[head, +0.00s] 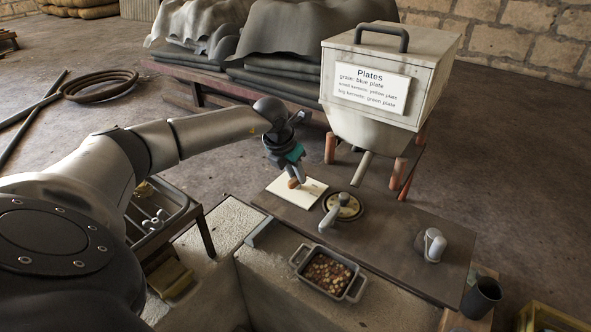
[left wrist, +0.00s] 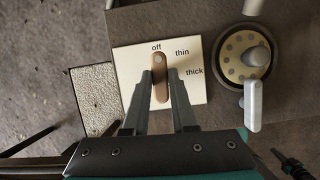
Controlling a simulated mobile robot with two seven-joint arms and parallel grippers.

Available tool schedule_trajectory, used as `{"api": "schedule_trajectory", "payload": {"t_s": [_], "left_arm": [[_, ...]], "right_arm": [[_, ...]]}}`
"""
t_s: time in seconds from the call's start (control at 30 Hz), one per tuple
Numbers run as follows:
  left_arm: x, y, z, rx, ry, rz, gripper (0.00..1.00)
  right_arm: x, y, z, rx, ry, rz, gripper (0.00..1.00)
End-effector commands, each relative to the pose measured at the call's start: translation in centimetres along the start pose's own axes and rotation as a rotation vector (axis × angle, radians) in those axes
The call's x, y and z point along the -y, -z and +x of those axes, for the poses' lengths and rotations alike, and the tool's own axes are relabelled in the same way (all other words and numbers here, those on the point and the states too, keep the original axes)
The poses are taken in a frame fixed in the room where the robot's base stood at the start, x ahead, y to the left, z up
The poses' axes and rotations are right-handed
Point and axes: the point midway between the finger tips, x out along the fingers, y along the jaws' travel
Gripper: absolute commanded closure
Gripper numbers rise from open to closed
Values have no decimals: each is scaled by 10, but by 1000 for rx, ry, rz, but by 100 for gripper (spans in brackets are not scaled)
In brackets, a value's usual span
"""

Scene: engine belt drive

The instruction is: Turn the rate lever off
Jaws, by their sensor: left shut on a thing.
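The rate lever (left wrist: 159,62) is a small brown handle on a cream plate (left wrist: 132,62) marked off, thin and thick. In the left wrist view its far end points up at the word off. The plate also shows in the head view (head: 312,190), lying on the dark board below the hopper. My left gripper (head: 294,181) reaches down over the plate, and its two fingers (left wrist: 161,82) are shut on the lever, one on each side. The lever's near end is partly hidden between the fingers. My right gripper is not in view.
A round holed disc with a grey handle (head: 328,220) is right of the plate. A hopper (head: 360,115) labelled Plates, with a spout, stands behind. A metal pan of kernels (head: 327,274) is in front. A grey knob (head: 434,245) and dark cup (head: 482,297) are at right.

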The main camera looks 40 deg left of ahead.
Motion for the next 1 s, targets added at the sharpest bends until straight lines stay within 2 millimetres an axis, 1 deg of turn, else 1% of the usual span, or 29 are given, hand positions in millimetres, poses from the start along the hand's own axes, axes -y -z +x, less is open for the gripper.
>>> {"api": "schedule_trajectory", "payload": {"t_s": [0.23, 0.67, 0.7, 0.93, 0.97, 1.0], "left_arm": [[0, -1, -1, 2, -24, -60, 100], [0, -1, -1, 2, -28, -73, 100], [0, -1, -1, 2, -28, -73, 74], [0, -1, 0, 1, -28, -71, 48], [0, -1, 0, 1, -28, -71, 45], [0, 0, 0, 1, -28, -71, 45]], "right_arm": [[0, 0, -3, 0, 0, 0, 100], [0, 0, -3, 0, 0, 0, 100], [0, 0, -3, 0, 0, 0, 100], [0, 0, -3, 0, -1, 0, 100], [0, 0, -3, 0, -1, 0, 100], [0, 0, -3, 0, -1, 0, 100]]}}
